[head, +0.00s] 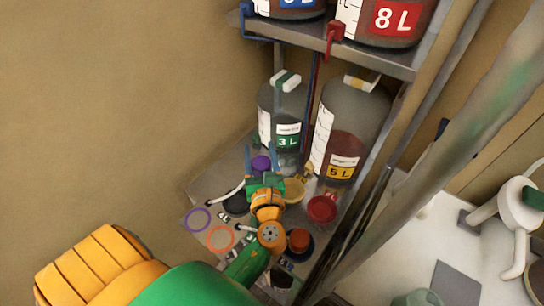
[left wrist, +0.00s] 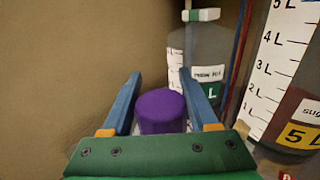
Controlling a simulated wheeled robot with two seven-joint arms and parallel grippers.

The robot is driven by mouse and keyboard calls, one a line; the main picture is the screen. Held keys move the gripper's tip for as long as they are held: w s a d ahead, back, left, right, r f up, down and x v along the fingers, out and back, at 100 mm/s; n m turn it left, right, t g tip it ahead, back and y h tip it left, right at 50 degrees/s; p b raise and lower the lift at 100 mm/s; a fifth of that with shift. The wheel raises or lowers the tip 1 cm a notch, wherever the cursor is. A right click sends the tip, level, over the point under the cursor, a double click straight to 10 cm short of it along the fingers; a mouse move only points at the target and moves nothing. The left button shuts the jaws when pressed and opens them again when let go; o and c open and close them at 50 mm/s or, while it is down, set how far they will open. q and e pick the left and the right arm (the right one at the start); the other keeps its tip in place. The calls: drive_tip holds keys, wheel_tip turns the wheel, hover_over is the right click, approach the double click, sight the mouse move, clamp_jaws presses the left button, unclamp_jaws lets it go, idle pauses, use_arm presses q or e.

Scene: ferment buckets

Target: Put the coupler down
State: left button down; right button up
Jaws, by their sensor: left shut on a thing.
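A purple cylindrical piece, seemingly the coupler (head: 261,163), is between the blue fingers of my left gripper (head: 262,158), above the lower shelf near the 3 L bucket. In the left wrist view the purple coupler (left wrist: 161,110) sits upright between the two fingertips of the left gripper (left wrist: 161,100), its round top facing up. The left gripper is shut on it. The coupler's lower end is hidden by the green gripper body, so I cannot tell whether it touches the shelf. My right gripper is not in view.
The lower shelf (head: 205,186) holds a 3 L bucket (head: 287,112), a 5 L bucket (head: 350,120), a purple ring (head: 197,220), an orange ring (head: 221,238), a black disc (head: 236,204), a yellow dish (head: 293,190) and a red dish (head: 321,209). An upper shelf (head: 385,61) overhangs.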

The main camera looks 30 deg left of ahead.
use_arm(q)
drive_tip(key=w+a+f+b, duration=0.1)
drive_tip(key=w+f+b, duration=0.1)
drive_tip(key=w+a+f+b, duration=0.2)
drive_tip(key=f+b, duration=0.1)
drive_tip(key=w+a+f+b, duration=0.1)
drive_tip(key=w+f+b, duration=0.2)
drive_tip(key=shift+a, duration=0.15)
wheel_tip(320, 180, down, 3)
drive_tip(key=b, duration=0.4)
drive_tip(key=shift+a, duration=0.1)
drive_tip(key=shift+s+f+b, duration=0.1)
drive_tip(key=shift+s+b, duration=0.05)
drive_tip(key=shift+b, duration=0.15)
drive_tip(key=shift+r+p, duration=0.3)
drive_tip(key=shift+p, duration=0.1)
drive_tip(key=shift+f, duration=0.1)
drive_tip(key=shift+c, duration=0.8)
unclamp_jaws()
